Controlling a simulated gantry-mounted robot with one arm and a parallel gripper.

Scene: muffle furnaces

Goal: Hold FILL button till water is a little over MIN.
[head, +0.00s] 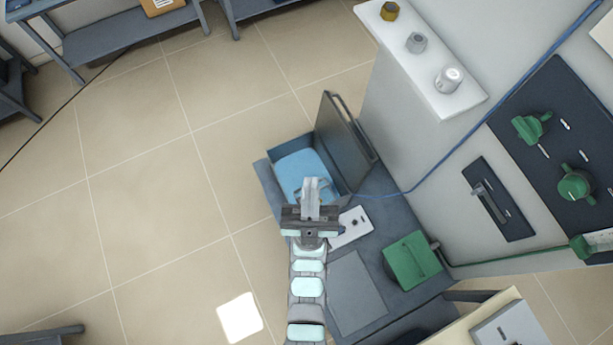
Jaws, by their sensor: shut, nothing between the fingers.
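My gripper (312,185) is at the middle of the head view, seen from above, with its fingers together and nothing between them. A dark-walled tank (268,182) with a light blue surface inside (298,168) lies just beyond and under the fingertips. A white panel (357,222) with small dark spots, which may be buttons, sits right of the gripper; the gripper body hides its left part. I cannot read a FILL label or a MIN mark, and I cannot tell the water level or whether the fingers touch anything.
A dark upright panel (345,142) with a handle stands behind the tank. A green box (412,260) sits on the bench to the right. Tiled floor (150,190) lies open at left.

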